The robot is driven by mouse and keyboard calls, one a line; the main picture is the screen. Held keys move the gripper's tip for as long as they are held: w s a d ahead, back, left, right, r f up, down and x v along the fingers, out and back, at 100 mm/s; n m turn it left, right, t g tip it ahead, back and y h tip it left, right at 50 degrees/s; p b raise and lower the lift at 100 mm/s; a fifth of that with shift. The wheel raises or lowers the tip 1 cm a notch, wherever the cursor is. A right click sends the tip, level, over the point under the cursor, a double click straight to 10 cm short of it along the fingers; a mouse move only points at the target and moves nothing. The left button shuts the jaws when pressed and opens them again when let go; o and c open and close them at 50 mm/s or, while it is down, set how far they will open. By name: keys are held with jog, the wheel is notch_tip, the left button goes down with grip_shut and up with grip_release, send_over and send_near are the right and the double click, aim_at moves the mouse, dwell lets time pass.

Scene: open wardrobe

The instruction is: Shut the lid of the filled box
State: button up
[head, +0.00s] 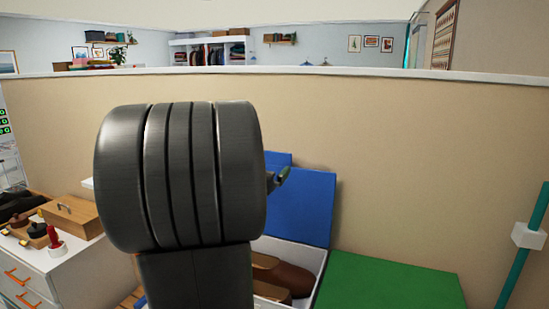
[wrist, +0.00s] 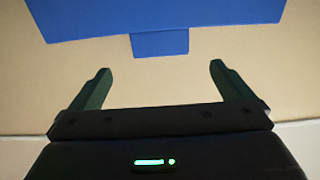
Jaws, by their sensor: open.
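The filled box (head: 322,262) is white and stands below and right of my arm in the head view. Brown shoes (head: 287,273) lie in it. Its blue lid (head: 305,205) stands open and upright at the back, near the beige wall. In the wrist view the lid (wrist: 160,15) fills the top, with a small blue tab (wrist: 160,44) at its edge. My gripper (wrist: 160,88) is open, its two fingers apart and nothing between them. The tab is beyond the fingertips. In the head view one fingertip (head: 283,174) shows in front of the lid; my arm hides the rest.
A green surface (head: 385,285) lies right of the box. A white drawer unit (head: 70,265) stands at left with a wooden box (head: 72,215) and a red-handled item (head: 54,240) on it. The beige wall (head: 400,150) runs behind. A teal pole (head: 525,245) stands at far right.

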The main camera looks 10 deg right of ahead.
aim_at(277, 158)
jog(key=p+x, duration=0.1)
jog(key=x, duration=0.8)
jog(key=shift+w, duration=0.1)
